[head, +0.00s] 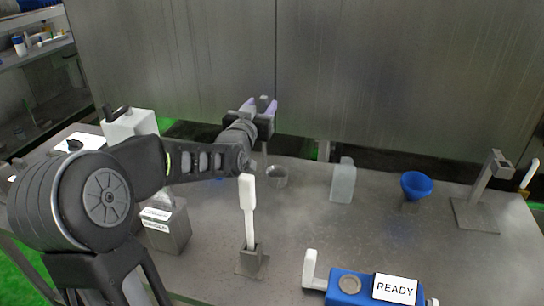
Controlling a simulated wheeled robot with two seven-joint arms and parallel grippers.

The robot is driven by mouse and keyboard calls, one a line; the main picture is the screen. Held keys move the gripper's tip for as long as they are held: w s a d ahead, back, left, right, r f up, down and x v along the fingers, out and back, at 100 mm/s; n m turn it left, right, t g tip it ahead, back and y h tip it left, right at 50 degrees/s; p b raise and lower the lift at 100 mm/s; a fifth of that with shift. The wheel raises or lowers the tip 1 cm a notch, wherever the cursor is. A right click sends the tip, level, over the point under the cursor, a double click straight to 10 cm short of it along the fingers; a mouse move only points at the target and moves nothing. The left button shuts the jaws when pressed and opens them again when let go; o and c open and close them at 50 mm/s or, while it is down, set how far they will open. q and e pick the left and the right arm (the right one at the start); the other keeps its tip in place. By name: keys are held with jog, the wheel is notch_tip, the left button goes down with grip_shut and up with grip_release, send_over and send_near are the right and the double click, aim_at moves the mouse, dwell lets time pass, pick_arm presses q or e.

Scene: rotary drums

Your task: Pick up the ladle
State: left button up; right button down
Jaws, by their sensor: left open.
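A white, flat-ended long-handled tool (248,205) stands upright in a small grey holder (252,261) on the table, near the middle front. It may be the ladle; its lower end is hidden in the holder, so I cannot tell for sure. My left gripper (260,104) is open and empty. It is raised beyond and above the tool in the picture, pointing toward the grey back wall, and apart from the tool. My right gripper is not in view.
The grey table (300,235) also carries a clear beaker (277,178), a translucent bottle (343,182), a blue funnel (416,184), a grey stand (480,208), a labelled grey box (168,232) and a blue device marked READY (345,286). Bare table lies right of the tool.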

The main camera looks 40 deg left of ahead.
pick_arm(q)
jog(key=x, duration=0.2)
jog(key=shift+w+a, duration=0.15)
jog(key=shift+w, duration=0.15)
jog(key=shift+c, duration=0.2)
grip_shut()
dwell(0.4)
dwell(1.0)
